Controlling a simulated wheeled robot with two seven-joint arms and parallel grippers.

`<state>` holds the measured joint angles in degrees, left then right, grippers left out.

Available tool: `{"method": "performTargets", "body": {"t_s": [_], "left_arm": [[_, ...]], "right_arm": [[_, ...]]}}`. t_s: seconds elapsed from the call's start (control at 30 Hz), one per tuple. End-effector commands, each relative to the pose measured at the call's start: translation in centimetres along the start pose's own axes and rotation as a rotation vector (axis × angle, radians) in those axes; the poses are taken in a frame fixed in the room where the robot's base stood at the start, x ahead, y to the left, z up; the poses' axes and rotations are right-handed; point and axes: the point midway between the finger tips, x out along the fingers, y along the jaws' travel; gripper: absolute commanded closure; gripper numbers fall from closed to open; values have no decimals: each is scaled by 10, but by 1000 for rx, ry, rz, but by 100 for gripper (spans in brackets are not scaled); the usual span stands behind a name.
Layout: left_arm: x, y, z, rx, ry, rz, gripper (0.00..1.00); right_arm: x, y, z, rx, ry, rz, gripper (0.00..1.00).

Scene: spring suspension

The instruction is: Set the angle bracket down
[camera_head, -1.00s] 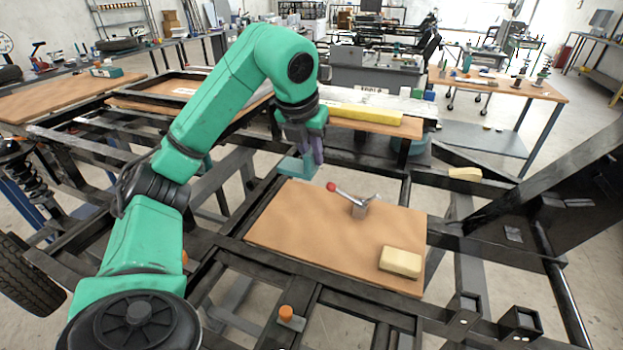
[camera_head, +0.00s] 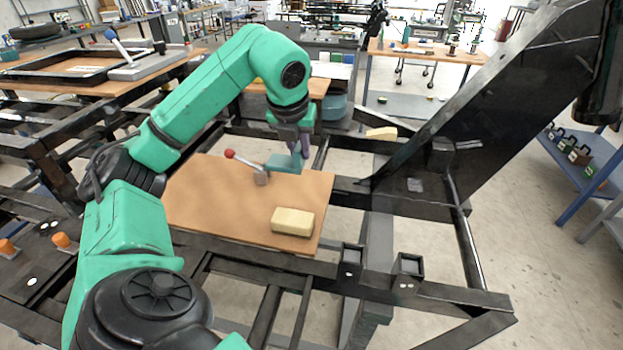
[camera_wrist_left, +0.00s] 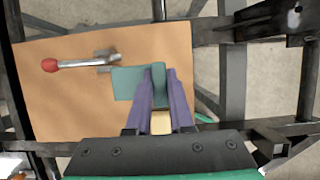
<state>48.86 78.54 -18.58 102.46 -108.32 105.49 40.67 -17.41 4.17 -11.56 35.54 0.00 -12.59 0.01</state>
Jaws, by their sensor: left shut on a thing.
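The teal angle bracket (camera_head: 284,163) is held by my left gripper (camera_head: 300,158) over the far right part of a brown board (camera_head: 205,205). It lies just right of a metal fixture with a red-knobbed lever (camera_head: 247,164). In the left wrist view, the bracket's flat plate (camera_wrist_left: 127,83) extends left toward the fixture (camera_wrist_left: 85,63), and its other leg is between the purple fingers of my left gripper (camera_wrist_left: 158,78). Whether the bracket touches the board or the fixture I cannot tell. My right gripper is out of view.
A cream block (camera_head: 292,221) lies on the board's near right part. Black frame beams (camera_head: 400,250) surround the board, and a large dark slanted plate (camera_head: 500,90) rises to the right. The board's left part is bare. A smaller cream block (camera_head: 381,133) lies beyond the board.

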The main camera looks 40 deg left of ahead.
Motion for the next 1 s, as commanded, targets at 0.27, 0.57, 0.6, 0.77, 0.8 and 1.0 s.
{"method": "performTargets", "body": {"t_s": [0.27,0.57,0.6,0.77,0.8,1.0], "left_arm": [[67,0,-28,2,1,2,100],[87,-1,8,1,2,-1,100],[92,0,5,2,1,0,100],[94,-1,5,1,-2,-3,100],[94,-1,5,1,-2,-3,100],[98,-1,3,1,-1,-2,65]], "right_arm": [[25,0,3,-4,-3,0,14],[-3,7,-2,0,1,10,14],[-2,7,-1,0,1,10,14],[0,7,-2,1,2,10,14],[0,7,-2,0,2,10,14],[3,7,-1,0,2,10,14]]}}
